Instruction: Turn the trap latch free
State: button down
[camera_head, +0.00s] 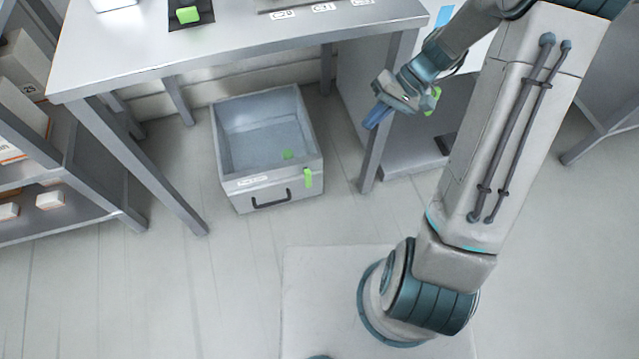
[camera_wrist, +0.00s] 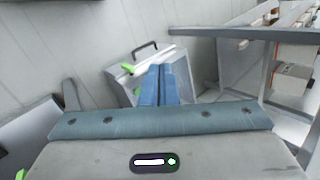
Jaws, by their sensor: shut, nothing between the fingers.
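A grey open-topped box (camera_head: 268,190) stands on the floor below the table's front edge, with a dark handle on its front. A green tab (camera_head: 308,178), which looks like the latch, sits upright at the right of the front rim. A small green piece (camera_head: 288,154) lies inside on the box floor. My gripper (camera_head: 376,116) is above and to the right of the box, apart from it, with its blue fingers shut and empty. In the wrist view the closed fingers (camera_wrist: 160,85) overlap part of the box (camera_wrist: 140,70); the green tab (camera_wrist: 127,68) shows left of them.
The table (camera_head: 240,30) overhangs the box's far side, and its legs stand on both sides. A green block (camera_head: 188,14) rests on a dark pad on top. A shelf with cartons (camera_head: 22,115) is at left. The floor (camera_head: 230,270) in front of the box is clear.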

jog(key=w+f+m+t+y+b, duration=0.2)
jog(key=f+b, duration=0.4)
jog(key=f, duration=1.1)
jog(key=w+f+m+t+y+b, duration=0.2)
jog(key=f+t+b, duration=0.3)
jog(key=f, duration=1.2)
jog(key=w+f+m+t+y+b, duration=0.3)
jog(key=f+b, duration=0.4)
jog(key=f, duration=1.1)
jog(key=shift+d+t+y+b, duration=0.3)
jog(key=shift+t+y+b, duration=0.05)
jog(key=shift+t+y, duration=0.4)
jog(key=shift+f, duration=0.1)
jog(key=b+x, duration=0.3)
jog(key=x, duration=0.6)
jog(key=shift+a+f, duration=0.15)
jog(key=shift+a, duration=0.25)
jog(key=a, duration=0.2)
jog(key=a+b, duration=0.1)
jog(key=a, duration=0.1)
jog(key=shift+s, duration=0.4)
